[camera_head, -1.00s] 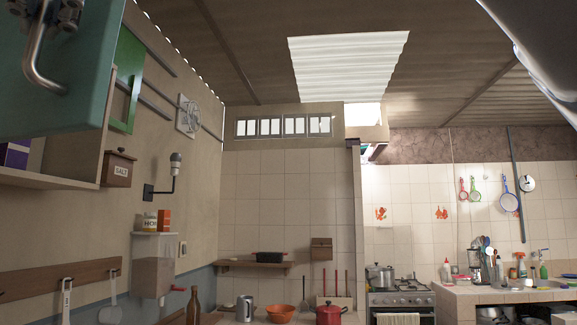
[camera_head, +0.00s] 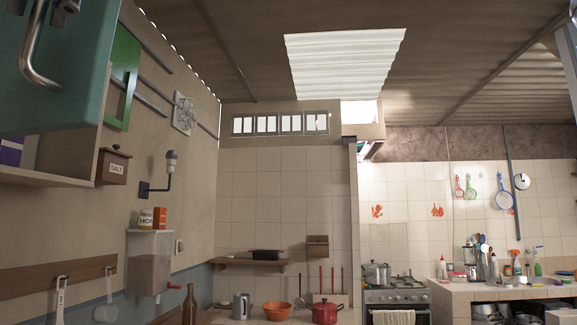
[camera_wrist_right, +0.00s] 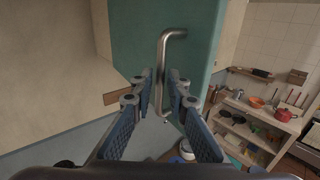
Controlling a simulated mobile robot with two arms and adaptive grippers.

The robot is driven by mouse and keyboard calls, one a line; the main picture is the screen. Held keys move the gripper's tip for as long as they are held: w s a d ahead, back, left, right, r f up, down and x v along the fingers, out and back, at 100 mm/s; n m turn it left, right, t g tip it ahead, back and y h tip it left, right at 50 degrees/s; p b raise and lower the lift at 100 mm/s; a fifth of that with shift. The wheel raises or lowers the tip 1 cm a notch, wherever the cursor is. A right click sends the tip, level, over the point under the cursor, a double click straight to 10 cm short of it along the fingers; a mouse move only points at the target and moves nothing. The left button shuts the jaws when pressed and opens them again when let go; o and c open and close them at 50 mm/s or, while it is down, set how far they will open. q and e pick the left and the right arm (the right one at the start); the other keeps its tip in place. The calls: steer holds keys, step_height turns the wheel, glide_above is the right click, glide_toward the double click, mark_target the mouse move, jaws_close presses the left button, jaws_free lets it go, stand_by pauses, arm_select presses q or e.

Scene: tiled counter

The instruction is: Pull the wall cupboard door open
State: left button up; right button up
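The teal wall cupboard door (camera_head: 75,85) fills the upper left of the head view. It stands ajar, with the cupboard's shelf (camera_head: 60,179) showing below and behind it. Its bent metal handle (camera_head: 34,62) is on the door's face. In the right wrist view the door (camera_wrist_right: 198,55) is ahead, and the handle (camera_wrist_right: 164,75) runs down between the fingers of my right gripper (camera_wrist_right: 162,80). The fingers look apart, with narrow gaps beside the bar; firm contact cannot be made out. My left gripper is not in view.
A purple box (camera_head: 10,153) is on the cupboard shelf. A salt box (camera_head: 113,167), a green frame (camera_head: 123,75) and a dispenser (camera_head: 149,264) hang on the left wall. A counter with pots and a stove (camera_head: 396,297) are farther off.

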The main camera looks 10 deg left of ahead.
steer(key=v, duration=1)
